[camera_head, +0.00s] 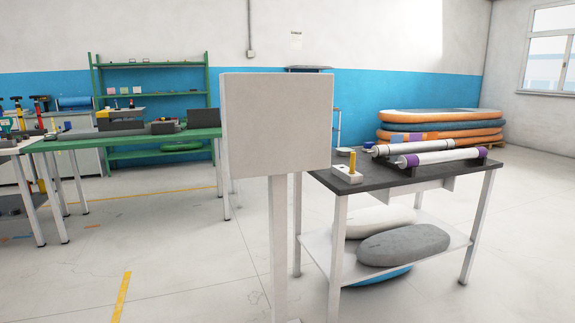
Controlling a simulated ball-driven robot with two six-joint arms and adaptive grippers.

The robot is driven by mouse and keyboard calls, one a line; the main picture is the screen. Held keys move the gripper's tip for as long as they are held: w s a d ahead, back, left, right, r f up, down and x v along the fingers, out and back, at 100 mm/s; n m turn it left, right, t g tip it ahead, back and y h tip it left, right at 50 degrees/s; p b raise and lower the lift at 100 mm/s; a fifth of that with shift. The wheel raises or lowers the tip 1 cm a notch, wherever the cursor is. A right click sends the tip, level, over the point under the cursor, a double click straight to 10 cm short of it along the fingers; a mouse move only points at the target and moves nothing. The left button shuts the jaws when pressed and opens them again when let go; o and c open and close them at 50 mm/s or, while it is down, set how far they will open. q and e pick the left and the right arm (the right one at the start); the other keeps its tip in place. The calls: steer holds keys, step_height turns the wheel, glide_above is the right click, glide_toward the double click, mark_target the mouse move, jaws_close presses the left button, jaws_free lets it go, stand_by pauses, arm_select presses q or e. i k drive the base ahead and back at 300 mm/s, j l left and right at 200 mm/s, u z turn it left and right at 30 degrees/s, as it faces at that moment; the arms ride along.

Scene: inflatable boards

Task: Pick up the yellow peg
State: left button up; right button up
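A short yellow peg (352,161) stands upright on a small white block (346,174). The block sits near the left end of a dark-topped table (418,175) to the right of centre. I cannot tell how the peg is held in the block. Neither of my grippers shows in the head view.
A white panel on a post (276,125) stands close in the centre, just left of the table. Two rolled tubes (440,157) lie on the table. A green table (130,137) stands at left.

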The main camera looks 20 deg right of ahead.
mark_target(353, 155)
steer(key=z, duration=1.1)
steer(key=i, duration=0.3)
steer(key=l+z, duration=0.05)
steer(key=l, duration=0.05)
